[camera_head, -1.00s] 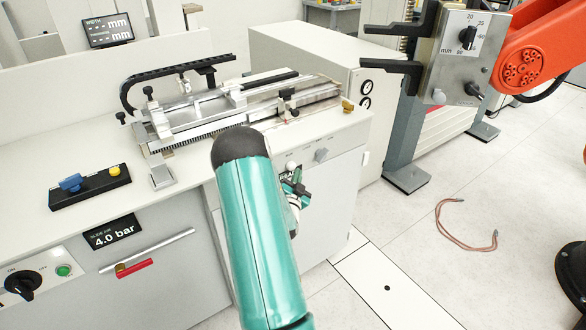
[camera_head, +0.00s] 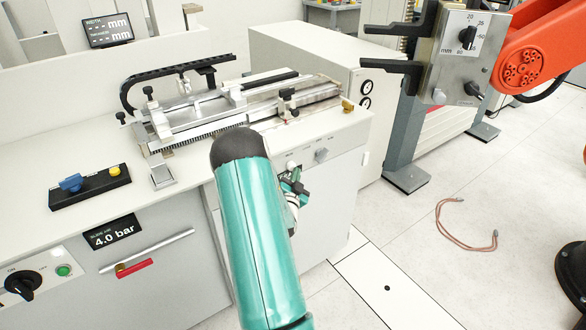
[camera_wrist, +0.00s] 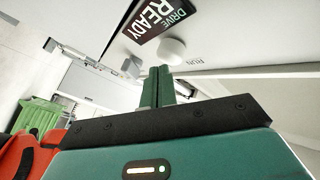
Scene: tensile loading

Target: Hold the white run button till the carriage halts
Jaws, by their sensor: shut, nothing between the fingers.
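The white run button (camera_wrist: 172,51) is a round knob on the pale cabinet front, beside a dark DRIVE READY sign (camera_wrist: 158,20). In the head view the white button (camera_head: 291,165) shows just above my gripper (camera_head: 297,184). My gripper (camera_wrist: 158,72) is shut and empty, its green fingertips at the button's lower edge in the wrist view. I cannot tell whether they touch it. The slide unit with its carriage (camera_head: 234,96) lies on the bench top, with a black cable chain behind it.
A grey knob (camera_head: 321,155) sits right of the button. A grip head on an orange arm (camera_head: 455,55) is at the upper right. A reddish hose (camera_head: 466,232) lies on open floor.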

